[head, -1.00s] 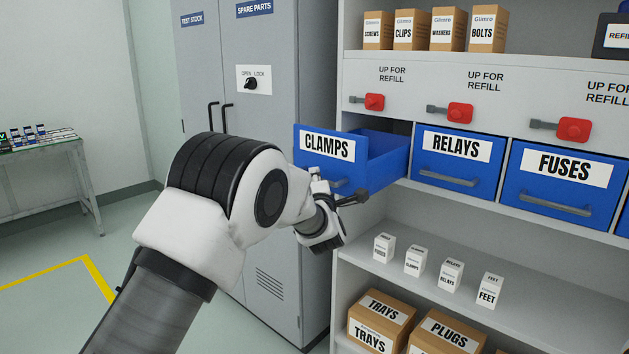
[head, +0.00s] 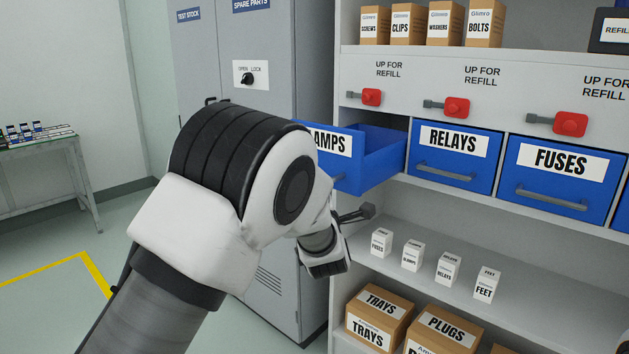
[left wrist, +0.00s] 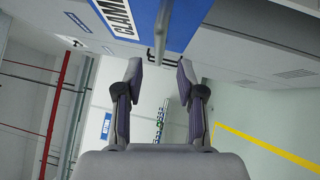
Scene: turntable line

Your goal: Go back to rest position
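My left gripper (head: 357,214) is just below and in front of the blue CLAMPS drawer (head: 384,160), mostly hidden by my own wrist in the head view. In the left wrist view the gripper (left wrist: 160,78) is open, with nothing between its fingers. The drawer's handle (left wrist: 162,30) shows beyond the fingertips, apart from them. The drawer is pulled out of the shelf, and my arm covers part of its front in the head view. The inside that shows looks empty. My right gripper is not in view.
The RELAYS drawer (head: 452,155) and FUSES drawer (head: 560,181) are shut. Small white boxes (head: 447,270) stand on the shelf below, and brown boxes (head: 379,316) lower down. A grey cabinet (head: 235,80) stands behind my arm. The floor at left is open.

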